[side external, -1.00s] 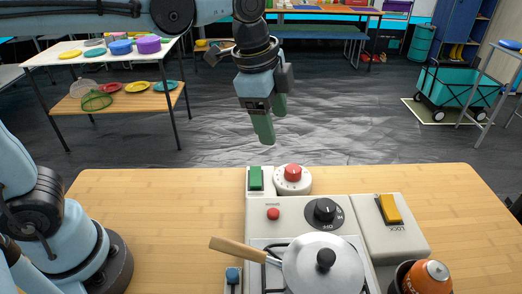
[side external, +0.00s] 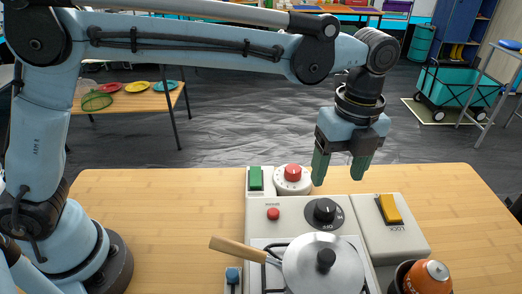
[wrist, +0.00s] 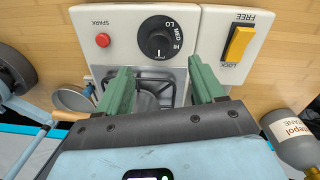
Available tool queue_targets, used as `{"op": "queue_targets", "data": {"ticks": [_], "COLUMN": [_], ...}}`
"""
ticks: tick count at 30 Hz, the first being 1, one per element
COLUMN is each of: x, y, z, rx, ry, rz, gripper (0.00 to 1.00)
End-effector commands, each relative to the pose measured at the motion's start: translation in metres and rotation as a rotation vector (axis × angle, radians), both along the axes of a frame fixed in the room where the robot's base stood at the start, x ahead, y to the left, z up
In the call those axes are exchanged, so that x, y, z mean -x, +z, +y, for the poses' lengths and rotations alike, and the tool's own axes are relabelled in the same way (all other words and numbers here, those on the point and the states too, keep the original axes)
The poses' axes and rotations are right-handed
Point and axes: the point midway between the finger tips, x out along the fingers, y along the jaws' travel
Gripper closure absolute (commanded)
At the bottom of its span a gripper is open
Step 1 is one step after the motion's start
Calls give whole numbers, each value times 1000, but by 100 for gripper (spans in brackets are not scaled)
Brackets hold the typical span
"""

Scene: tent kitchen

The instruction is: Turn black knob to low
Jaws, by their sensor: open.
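The black knob (side external: 325,210) sits on a round dark dial on the pale stove panel. It also shows in the wrist view (wrist: 158,42), with LO, MED and HI printed around its upper right and right side. A white mark shows near its lower edge there, but I cannot tell the exact setting. My gripper (side external: 341,172) hangs above and behind the knob, pointing down. Its two green fingers are apart with nothing between them. In the wrist view the fingers (wrist: 160,78) lie below the knob in the picture, clear of it.
A red button (side external: 273,213) marked SPARK is left of the knob. A yellow FREE/LOCK switch (side external: 390,209) is to its right. A green switch (side external: 255,178) and red dial (side external: 292,174) are behind.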

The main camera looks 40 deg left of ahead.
Motion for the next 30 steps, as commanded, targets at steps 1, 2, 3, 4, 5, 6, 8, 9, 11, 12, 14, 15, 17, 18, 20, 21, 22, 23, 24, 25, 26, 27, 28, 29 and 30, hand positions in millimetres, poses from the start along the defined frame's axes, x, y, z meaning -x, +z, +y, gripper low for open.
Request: {"op": "queue_targets", "data": {"ticks": [1,2,3,4,5,6,8,9,11,12,14,15,17,18,20,21,22,23,24,25,26,27,28,29,30], "x": [1,1,1,1,1,2,2,2,3,3,3,3,3,4,4,4,4,4,4,4,4,4,4,4,4], "y": [-9,-14,-21,-27,-32,-38,-48,-54,-61,-66,-72,-75,-78,-80,-81,-82,-82,-82,-82,-82,-82,-82,-82,-82,-82], "z": [1,1,1,1,1,2,2,2,2,2,3,3,3,3,3,3,3,3,3,3,3,3,3,3,3], "rx": [0,0,1,0,0,0,0,0,0,0,0,0,0,0,0,0,0,0,0,0,0,0,0,0,0], "ry": [1,1,1,2,2,2,2,2,2,2,2,2,2,2,2,2,2,2,2,2,2,2,2,2,2], "rz": [0,0,-1,-1,-1,-1,-1,-1,-1,-1,-1,-1,-1,-1,-1,-1,-1,-1,-1,-1,-1,-1,-1,-1,-1], "gripper": [32,32,32,32,32,32,32,32,32,32,32,32,32,32,32,32,32,32,32,32,32,32,35,40,46]}}
